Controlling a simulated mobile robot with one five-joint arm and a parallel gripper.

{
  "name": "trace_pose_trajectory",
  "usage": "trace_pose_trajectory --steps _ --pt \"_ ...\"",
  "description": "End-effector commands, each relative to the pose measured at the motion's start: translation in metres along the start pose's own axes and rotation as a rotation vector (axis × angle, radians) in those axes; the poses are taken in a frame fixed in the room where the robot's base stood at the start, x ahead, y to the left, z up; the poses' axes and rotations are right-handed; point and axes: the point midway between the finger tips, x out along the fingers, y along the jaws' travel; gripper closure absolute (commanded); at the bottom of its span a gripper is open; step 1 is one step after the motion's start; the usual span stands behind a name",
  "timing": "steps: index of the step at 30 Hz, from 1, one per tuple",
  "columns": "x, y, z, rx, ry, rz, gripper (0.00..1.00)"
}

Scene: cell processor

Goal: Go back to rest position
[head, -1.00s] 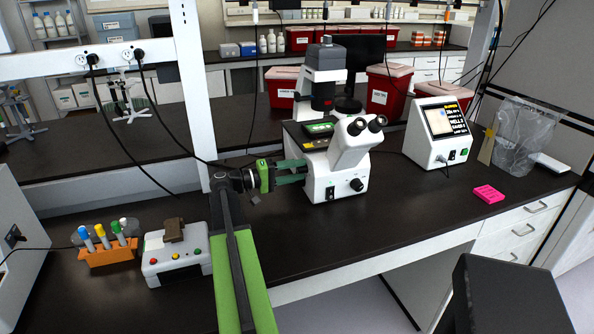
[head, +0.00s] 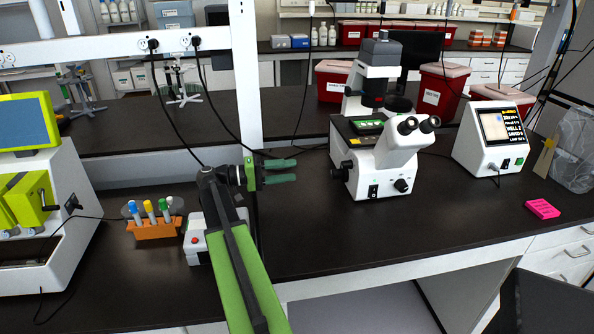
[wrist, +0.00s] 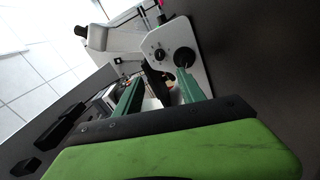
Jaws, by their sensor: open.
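My gripper (head: 281,171) is open, its two green fingers apart with nothing between them in the head view. It is held above the black bench, left of the white microscope (head: 398,160) and clear of it. The microscope has a slide or plate with a green top (head: 368,125) on its stage. In the wrist view my gripper (wrist: 160,90) shows both fingers spread, with the microscope (wrist: 172,45) beyond them.
An orange rack (head: 154,229) with several capped tubes stands left of my arm. A small white box with a red button (head: 196,242) is partly hidden behind my arm. A white machine (head: 40,215) stands far left. A white screen device (head: 494,140) and pink rack (head: 542,208) are right.

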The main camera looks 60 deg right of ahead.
Motion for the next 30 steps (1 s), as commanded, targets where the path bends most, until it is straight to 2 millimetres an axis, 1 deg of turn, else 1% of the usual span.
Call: trace_pose_trajectory --steps 13,14,16,17,19,20,21,23,24,26,27,29,30 --pt "-0.001 0.000 0.000 0.000 0.002 0.000 0.53" --pt "-0.004 0.001 -0.001 0.000 0.007 -0.001 0.53" --pt "-0.023 0.005 -0.004 0.000 0.036 -0.007 0.53" --pt "-0.038 0.008 -0.006 0.000 0.058 -0.012 0.53" --pt "-0.085 0.018 -0.006 0.000 0.130 -0.028 0.53" --pt "-0.110 0.022 -0.002 -0.003 0.167 -0.045 0.53" --pt "-0.143 0.020 0.009 -0.019 0.216 -0.098 0.53" --pt "-0.190 0.007 0.030 -0.064 0.284 -0.215 0.53" --pt "-0.220 -0.004 0.047 -0.105 0.325 -0.301 0.53" --pt "-0.260 -0.022 0.075 -0.177 0.380 -0.434 0.53" --pt "-0.286 -0.035 0.096 -0.231 0.413 -0.523 0.53" --pt "-0.322 -0.052 0.130 -0.318 0.457 -0.657 0.53" --pt "-0.345 -0.063 0.155 -0.378 0.483 -0.747 0.53"
